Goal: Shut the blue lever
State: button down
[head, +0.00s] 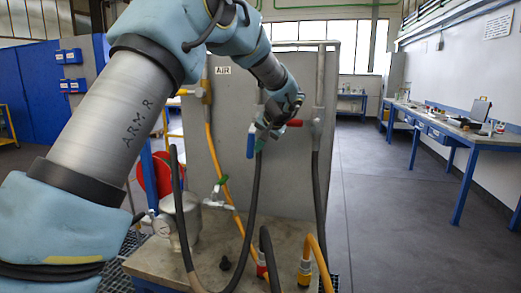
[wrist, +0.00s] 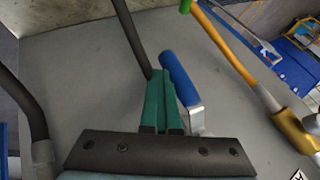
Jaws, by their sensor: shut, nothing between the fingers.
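The blue lever (head: 251,140) hangs roughly upright on the front of the grey panel, just left of my gripper.
A red lever (head: 294,123) is just right of my gripper, and a yellow lever (head: 184,92) is at the left. A dark hose (head: 255,195) and an orange hose (head: 220,165) hang near. A vessel (head: 185,215) stands below. Floor at right is clear.

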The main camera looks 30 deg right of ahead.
jog(key=t+y+b, duration=0.1)
jog(key=b, duration=0.2)
jog(key=w+a+f+m+t+y+b, duration=0.1)
jog(key=b, duration=0.3)
jog(key=shift+w+a+f+t+b, duration=0.25)
jog(key=shift+a+t+b, duration=0.05)
jog(key=w+a+r+m+t+y+b, duration=0.4)
jog(key=t+b, duration=0.5)
jog(key=b, duration=1.3)
jog(key=shift+w+a+r+m+t+b, duration=0.35)
jog(key=shift+w+a+r+m, duration=0.2)
jog(key=shift+a+r, duration=0.2)
jog(key=shift+r, duration=0.1)
